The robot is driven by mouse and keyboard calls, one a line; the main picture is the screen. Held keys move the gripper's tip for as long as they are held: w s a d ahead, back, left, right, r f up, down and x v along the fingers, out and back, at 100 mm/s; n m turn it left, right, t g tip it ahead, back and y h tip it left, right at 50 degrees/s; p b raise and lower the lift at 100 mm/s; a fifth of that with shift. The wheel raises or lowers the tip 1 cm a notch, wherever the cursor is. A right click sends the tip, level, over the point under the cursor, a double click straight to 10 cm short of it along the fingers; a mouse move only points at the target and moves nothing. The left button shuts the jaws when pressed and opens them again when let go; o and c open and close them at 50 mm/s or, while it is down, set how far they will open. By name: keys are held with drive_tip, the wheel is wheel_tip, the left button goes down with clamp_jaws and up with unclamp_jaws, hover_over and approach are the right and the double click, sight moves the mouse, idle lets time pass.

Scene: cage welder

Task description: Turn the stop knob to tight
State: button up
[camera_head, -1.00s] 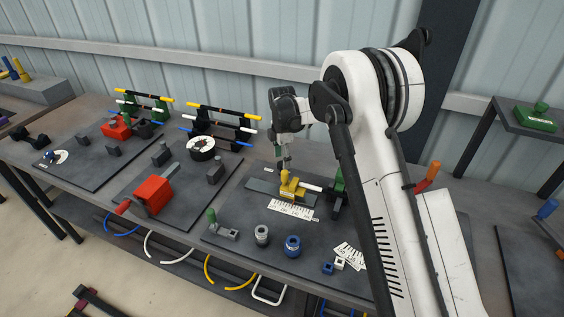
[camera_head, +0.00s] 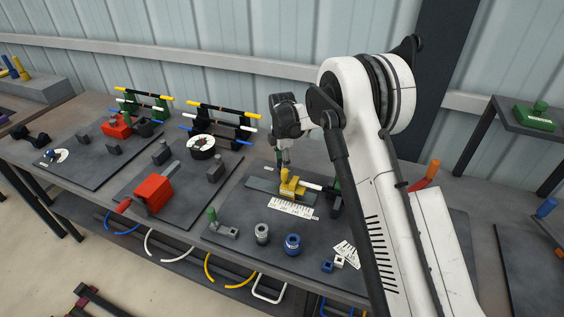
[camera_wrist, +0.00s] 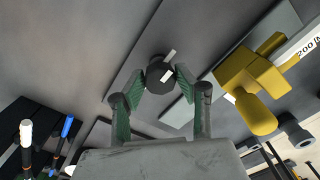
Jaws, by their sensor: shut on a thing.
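The stop knob (camera_wrist: 158,72) is a small dark round knob with a pale pointer bar across its top, seen in the wrist view. My gripper (camera_wrist: 160,82) has its two green-padded fingers closed on opposite sides of the knob. In the head view, my gripper (camera_head: 284,162) points down just behind the yellow stop block (camera_head: 292,186), and the knob cannot be made out there. The yellow block also shows in the wrist view (camera_wrist: 250,75), right of the fingers. I cannot read a tight mark.
A white ruler strip (camera_head: 292,209) lies in front of the yellow block. A grey collar (camera_head: 262,234) and a blue collar (camera_head: 292,244) stand nearer the front. A green upright (camera_head: 338,188) stands to the right. Racks with coloured rods (camera_head: 220,125) are at the back left.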

drive_tip(key=shift+m+b, duration=0.3)
drive_tip(key=shift+b, duration=0.2)
drive_tip(key=shift+f+m+b, duration=0.15)
drive_tip(key=shift+m+b, duration=0.45)
drive_tip(key=shift+b, duration=0.15)
drive_tip(key=m+b, duration=0.2)
drive_tip(key=shift+m+b, duration=0.3)
drive_tip(key=shift+b, duration=0.05)
drive_tip(key=m+b, duration=0.3)
drive_tip(key=shift+m, duration=0.3)
drive_tip(key=m+b, duration=0.2)
drive_tip(key=m, duration=0.1)
drive_tip(key=shift+m, duration=0.3)
drive_tip(key=m+b, duration=0.3)
drive_tip(key=m, duration=0.3)
drive_tip(key=m+b, duration=0.1)
drive_tip(key=m, duration=0.5)
drive_tip(key=shift+r, duration=0.2)
drive_tip(key=shift+m, duration=0.3)
